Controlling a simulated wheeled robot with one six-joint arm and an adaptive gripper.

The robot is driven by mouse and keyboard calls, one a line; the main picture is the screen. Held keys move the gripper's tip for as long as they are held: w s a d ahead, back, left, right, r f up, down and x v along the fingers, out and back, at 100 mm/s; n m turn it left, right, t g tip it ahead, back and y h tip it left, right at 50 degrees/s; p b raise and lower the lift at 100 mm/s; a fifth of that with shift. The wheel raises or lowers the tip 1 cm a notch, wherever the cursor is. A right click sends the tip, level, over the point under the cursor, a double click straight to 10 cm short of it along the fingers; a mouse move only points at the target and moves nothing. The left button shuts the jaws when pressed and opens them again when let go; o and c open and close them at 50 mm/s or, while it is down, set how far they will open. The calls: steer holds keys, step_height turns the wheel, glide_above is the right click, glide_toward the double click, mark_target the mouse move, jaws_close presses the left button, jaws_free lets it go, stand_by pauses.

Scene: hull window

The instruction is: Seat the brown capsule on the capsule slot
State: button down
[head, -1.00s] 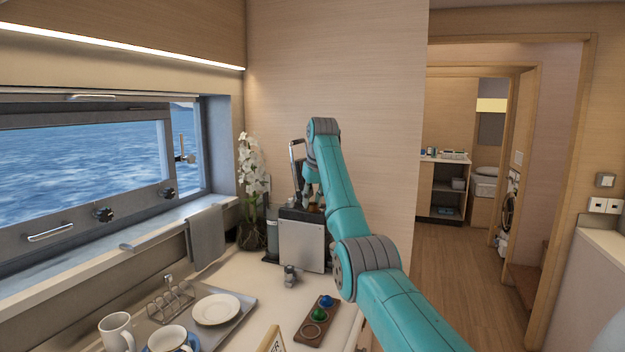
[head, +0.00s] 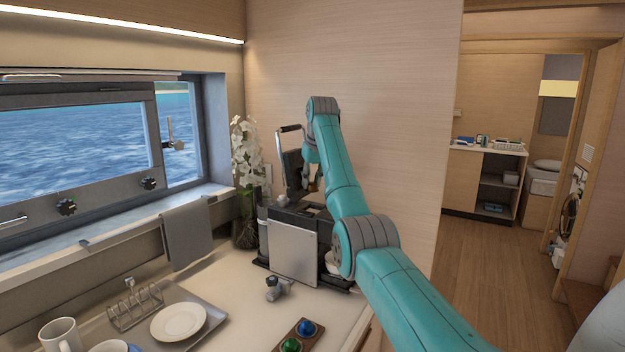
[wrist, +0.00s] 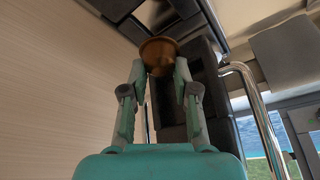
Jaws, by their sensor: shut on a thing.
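My gripper (wrist: 158,72) is shut on the brown capsule (wrist: 158,54), which sits between the fingertips in the wrist view. In the head view the capsule is a small brown spot (head: 313,186) above the coffee machine (head: 293,250), with my gripper (head: 313,176) partly hidden by my arm. The machine is a dark box with a light front panel and a raised lever handle. Dark machine parts stand close behind and above the capsule in the wrist view. I cannot make out the capsule slot itself, or whether the capsule touches the machine.
A holder with a blue capsule (head: 306,328) and a green capsule (head: 290,345) lies on the counter in front. A grey metal piece (head: 275,288) stands before the machine. A white orchid (head: 246,170) is at its left. A plate (head: 178,322) and toast rack (head: 134,306) sit on a tray.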

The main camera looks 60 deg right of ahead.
mark_target(312, 191)
steer(key=shift+w+d, duration=0.1)
steer(key=shift+d, duration=0.15)
steer(key=shift+f, duration=0.15)
steer(key=shift+f, duration=1.85)
steer(key=shift+f, duration=1.55)
stand_by(3.0)
steer(key=c, duration=1.1)
jaws_free()
steer(key=shift+o, duration=0.2)
steer(key=shift+v, duration=0.85)
